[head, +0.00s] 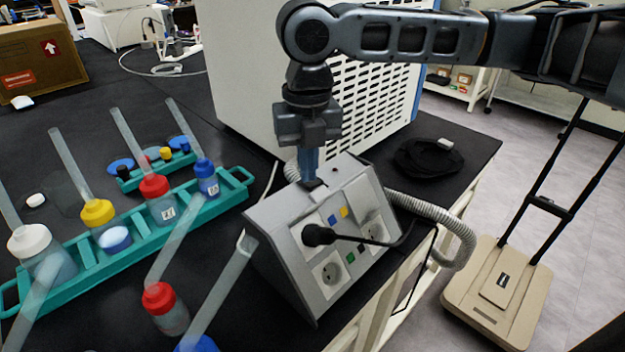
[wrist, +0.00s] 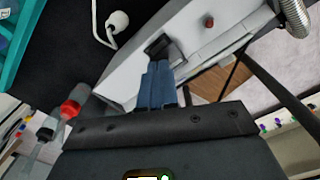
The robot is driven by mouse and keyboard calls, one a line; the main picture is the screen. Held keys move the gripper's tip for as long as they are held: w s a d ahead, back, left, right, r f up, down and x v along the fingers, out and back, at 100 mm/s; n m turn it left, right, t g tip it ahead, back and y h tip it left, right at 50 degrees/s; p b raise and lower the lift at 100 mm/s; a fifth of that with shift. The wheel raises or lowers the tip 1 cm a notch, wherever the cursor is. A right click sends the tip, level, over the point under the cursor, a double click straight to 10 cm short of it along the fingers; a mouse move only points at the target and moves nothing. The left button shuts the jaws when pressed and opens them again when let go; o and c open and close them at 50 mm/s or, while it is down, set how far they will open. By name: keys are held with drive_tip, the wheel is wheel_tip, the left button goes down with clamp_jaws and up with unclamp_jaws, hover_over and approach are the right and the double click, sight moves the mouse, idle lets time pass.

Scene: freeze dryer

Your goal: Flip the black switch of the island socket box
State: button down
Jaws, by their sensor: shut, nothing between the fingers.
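The island socket box (head: 330,230) is a grey sloped box at the bench edge, with sockets, small coloured inserts and a black plug on its front. The black switch (wrist: 157,47) shows in the wrist view on the box's upper face, right at my fingertips. In the head view the switch (head: 312,184) is a dark bit just under my fingers. My gripper (head: 308,176) points down at the upper part of the box with its blue fingers shut and empty. In the wrist view the fingertips (wrist: 158,66) are at or very near the switch; contact cannot be told.
A teal rack (head: 130,240) with wash bottles stands left of the box, and a red-capped bottle (head: 165,308) stands closer in front. A white vented machine (head: 255,80) is behind. A grey corrugated hose (head: 455,235) curves on the right. A black cable runs from the plug.

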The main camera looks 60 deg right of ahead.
drive_tip(key=shift+f+b, duration=0.35)
drive_tip(key=shift+f, duration=0.25)
idle(0.3)
drive_tip(key=shift+r+p, duration=3.1)
drive_tip(key=shift+r, duration=0.5)
drive_tip(key=shift+f, duration=0.1)
